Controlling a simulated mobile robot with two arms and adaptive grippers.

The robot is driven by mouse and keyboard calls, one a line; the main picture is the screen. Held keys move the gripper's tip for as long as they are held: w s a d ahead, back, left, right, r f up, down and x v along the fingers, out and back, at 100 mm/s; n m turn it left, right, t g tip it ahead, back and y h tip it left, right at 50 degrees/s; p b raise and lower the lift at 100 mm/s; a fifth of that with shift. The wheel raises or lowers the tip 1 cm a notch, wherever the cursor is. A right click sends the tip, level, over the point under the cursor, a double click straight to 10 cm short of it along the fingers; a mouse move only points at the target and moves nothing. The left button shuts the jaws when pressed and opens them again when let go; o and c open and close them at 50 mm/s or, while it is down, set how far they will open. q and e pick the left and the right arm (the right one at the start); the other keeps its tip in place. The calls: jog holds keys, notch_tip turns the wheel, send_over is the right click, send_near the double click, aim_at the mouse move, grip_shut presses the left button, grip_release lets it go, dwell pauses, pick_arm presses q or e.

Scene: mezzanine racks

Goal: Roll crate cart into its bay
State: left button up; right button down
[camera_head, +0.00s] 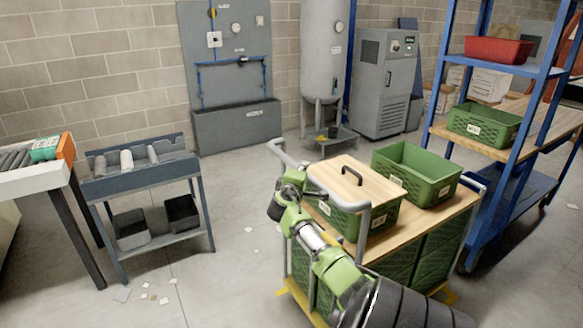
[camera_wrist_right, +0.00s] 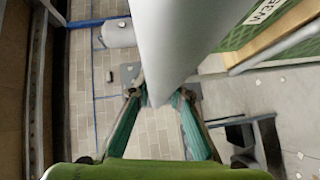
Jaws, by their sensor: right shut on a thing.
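The crate cart (camera_head: 440,222) stands at the lower right of the head view, with a wooden top, a grey tubular frame and green crates below. On its top are a green crate with a wooden lid and black handle (camera_head: 352,177) and an open green crate (camera_head: 415,172). My right gripper (camera_head: 292,180) is shut on the cart's grey handle bar (camera_head: 276,150) at its left end. In the right wrist view, both fingers (camera_wrist_right: 160,98) press against the grey bar (camera_wrist_right: 172,40). My arm hides part of the cart's front. My left gripper is not in view.
A blue rack (camera_head: 505,165) with crates stands close behind the cart's right side. A yellow marking (camera_head: 450,296) shows on the floor beside the cart. A grey bench (camera_head: 143,175) and roller table (camera_head: 28,178) stand left. Floor between bench and cart is open, with scattered scraps.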

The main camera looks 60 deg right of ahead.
jog(key=shift+r, duration=0.1)
dwell(0.4)
jog(key=c, duration=1.8)
grip_release()
jog(key=shift+c, duration=0.2)
jog(key=shift+a, duration=0.5)
jog(key=v, duration=1.1)
jog(key=shift+s+r, duration=0.1)
jog(key=shift+s, duration=0.05)
